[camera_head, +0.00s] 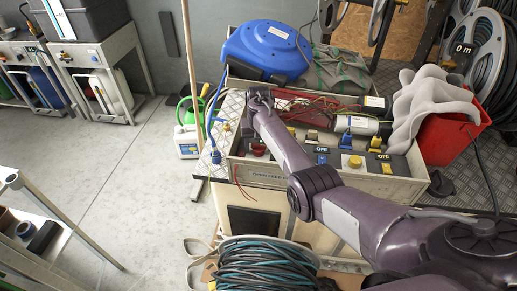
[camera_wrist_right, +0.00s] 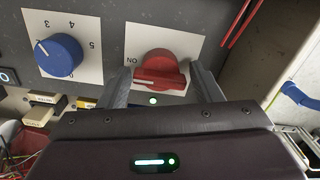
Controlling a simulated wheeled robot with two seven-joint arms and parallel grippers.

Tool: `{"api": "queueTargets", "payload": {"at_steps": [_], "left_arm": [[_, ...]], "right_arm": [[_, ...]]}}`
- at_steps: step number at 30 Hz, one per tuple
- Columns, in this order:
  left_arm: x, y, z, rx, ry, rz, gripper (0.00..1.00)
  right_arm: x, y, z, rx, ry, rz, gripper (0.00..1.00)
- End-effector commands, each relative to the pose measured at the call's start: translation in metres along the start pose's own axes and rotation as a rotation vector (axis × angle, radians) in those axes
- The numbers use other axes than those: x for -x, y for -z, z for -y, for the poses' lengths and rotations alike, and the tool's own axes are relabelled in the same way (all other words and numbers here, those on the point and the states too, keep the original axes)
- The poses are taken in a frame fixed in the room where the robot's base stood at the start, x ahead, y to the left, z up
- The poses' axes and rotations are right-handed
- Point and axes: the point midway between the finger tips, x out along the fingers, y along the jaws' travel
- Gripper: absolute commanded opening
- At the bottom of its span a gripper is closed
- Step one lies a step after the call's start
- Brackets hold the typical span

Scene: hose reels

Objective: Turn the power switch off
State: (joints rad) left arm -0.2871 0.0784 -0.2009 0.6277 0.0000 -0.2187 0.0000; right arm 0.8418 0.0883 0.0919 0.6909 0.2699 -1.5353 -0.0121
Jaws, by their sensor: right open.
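In the right wrist view, the power switch (camera_wrist_right: 160,72) is a red rotary knob on a white plate, lettered ON at the left in upside-down type. A pale pointer mark on the knob lies roughly level. My right gripper (camera_wrist_right: 160,82) is open, with one finger on each side of the knob; whether they touch it is unclear. In the head view, my right arm reaches over the grey panel's box, and its hand (camera_head: 258,98) is small, with the fingertips hard to make out. A red knob (camera_head: 258,149) shows at the panel's left. My left gripper is not in view.
A blue knob (camera_wrist_right: 58,55) sits beside the switch, and a small green light (camera_wrist_right: 153,100) glows near it. A blue hose reel (camera_head: 268,48) stands behind; a red bucket (camera_head: 450,135) stands right.

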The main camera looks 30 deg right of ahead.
Motion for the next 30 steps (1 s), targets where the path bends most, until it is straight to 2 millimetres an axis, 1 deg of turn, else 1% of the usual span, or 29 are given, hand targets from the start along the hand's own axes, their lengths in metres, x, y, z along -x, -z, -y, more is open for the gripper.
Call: {"api": "queueTargets", "payload": {"at_steps": [5,8,13,23,30], "left_arm": [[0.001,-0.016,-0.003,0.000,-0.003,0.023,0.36],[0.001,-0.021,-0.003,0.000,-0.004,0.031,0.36],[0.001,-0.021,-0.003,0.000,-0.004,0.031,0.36],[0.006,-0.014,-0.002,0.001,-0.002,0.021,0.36],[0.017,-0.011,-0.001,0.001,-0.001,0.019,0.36]], "right_arm": [[0.001,0.000,0.000,0.000,0.000,0.000,0.59],[0.001,0.000,0.000,0.000,0.000,0.000,0.48],[0.001,0.000,0.000,0.000,0.000,-0.001,0.26],[0.002,0.000,0.000,0.050,0.000,-0.001,0.26],[0.004,0.000,0.000,0.202,-0.001,0.000,0.26]]}}
